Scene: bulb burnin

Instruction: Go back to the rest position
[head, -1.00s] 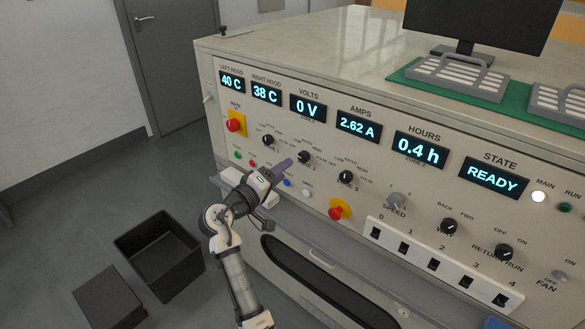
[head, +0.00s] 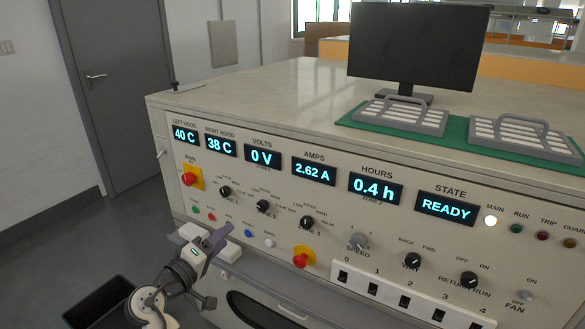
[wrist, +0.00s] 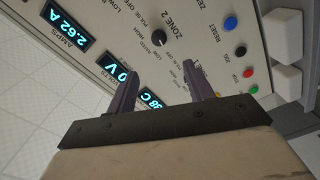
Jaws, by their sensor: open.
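My gripper (head: 218,240) is in front of the lower left of the control panel (head: 330,215), near the row of small coloured push buttons. In the wrist view my gripper (wrist: 158,85) shows two purple fingers spread apart with nothing between them. A black zone knob (wrist: 159,39) shows beyond the fingers on the panel. I cannot tell from the head view how far the fingertips are from the panel face.
Displays read 2.62 A, 0.4 h and READY (head: 446,206). Two red emergency knobs (head: 189,179) (head: 302,257) stick out. Trays (head: 403,115) and a monitor (head: 418,45) stand on top. A black bin (head: 98,308) is on the floor at left.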

